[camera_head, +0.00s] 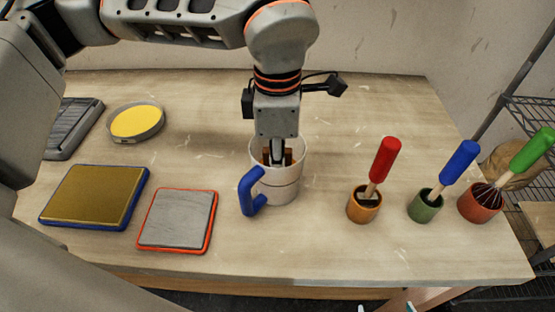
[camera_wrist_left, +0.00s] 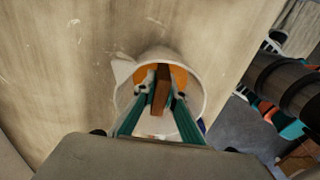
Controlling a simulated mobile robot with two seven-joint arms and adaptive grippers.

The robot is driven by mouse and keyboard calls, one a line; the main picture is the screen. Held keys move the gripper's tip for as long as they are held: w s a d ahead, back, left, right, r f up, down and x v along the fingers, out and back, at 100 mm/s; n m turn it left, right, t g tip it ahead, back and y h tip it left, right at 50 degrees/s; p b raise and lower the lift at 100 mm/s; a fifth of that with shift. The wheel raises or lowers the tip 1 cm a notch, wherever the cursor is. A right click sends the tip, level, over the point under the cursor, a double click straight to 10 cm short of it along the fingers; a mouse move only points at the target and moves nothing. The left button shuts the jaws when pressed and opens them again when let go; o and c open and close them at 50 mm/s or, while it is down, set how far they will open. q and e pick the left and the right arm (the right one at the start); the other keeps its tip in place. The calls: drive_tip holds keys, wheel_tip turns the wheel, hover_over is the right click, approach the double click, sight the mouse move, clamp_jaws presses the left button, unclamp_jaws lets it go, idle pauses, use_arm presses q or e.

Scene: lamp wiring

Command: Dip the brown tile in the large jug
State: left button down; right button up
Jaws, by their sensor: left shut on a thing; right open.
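The large jug (camera_head: 284,188) is white with a blue handle and stands upright at the middle of the table. My left gripper (camera_head: 277,156) points straight down into its mouth, shut on the brown tile (camera_wrist_left: 161,92). Brown parts of the tile show on both sides of the fingers inside the jug; its lower end is hidden. In the left wrist view, the white jug rim (camera_wrist_left: 202,88) surrounds the fingers and tile, with orange inside. My right gripper (camera_head: 385,308) shows only its fingertips at the bottom edge, apart, open and empty.
Right of the jug stand an orange pot (camera_head: 364,208) with a red-handled tool, a green pot (camera_head: 424,207) and a red pot (camera_head: 478,205). Left are a grey-topped red-edged tray (camera_head: 177,219), a yellow-topped blue tray (camera_head: 95,197), a yellow round dish (camera_head: 137,122) and a grey tray (camera_head: 72,128).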

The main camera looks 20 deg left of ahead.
use_arm(q)
drive_tip(key=shift+r+p, duration=1.4)
drive_tip(key=shift+r, duration=1.1)
drive_tip(key=shift+f, duration=0.1)
use_arm(e)
drive_tip(key=r, duration=0.2)
drive_tip(key=w+r, duration=0.1)
drive_tip(key=r, duration=0.1)
drive_tip(key=shift+w, duration=0.2)
use_arm(q)
drive_tip(key=shift+r+p, duration=2.3)
drive_tip(key=shift+r, duration=1.5)
drive_tip(key=shift+f, duration=0.1)
use_arm(e)
drive_tip(key=shift+t, duration=0.5)
drive_tip(key=r, duration=0.2)
drive_tip(key=w+r, duration=0.1)
drive_tip(key=r, duration=0.2)
drive_tip(key=shift+r, duration=0.35)
